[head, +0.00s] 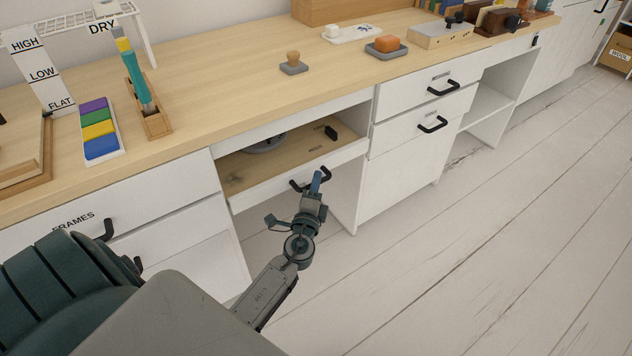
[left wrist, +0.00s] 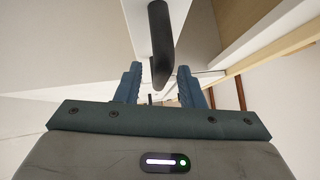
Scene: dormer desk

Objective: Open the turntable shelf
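The turntable shelf (head: 262,174) is a wooden tray with a white front, under the desk between two drawer units. A grey round turntable (head: 264,143) lies partly hidden at its back. I cannot tell whether the shelf is pulled out at all. Its black handle (head: 325,174) is on the white front. My left gripper (head: 315,183) is at this handle. In the left wrist view the dark handle (left wrist: 161,45) comes down between the fingers of my left gripper (left wrist: 160,85), with gaps on both sides, so the fingers are open around it. My right gripper is not in view.
A FRAMES drawer (head: 75,226) is left of the shelf, and white drawers (head: 412,130) with black handles are to its right. On the desktop are colored blocks (head: 98,130), a wooden stamp (head: 293,63) and an orange sponge (head: 387,44). The floor in front is clear.

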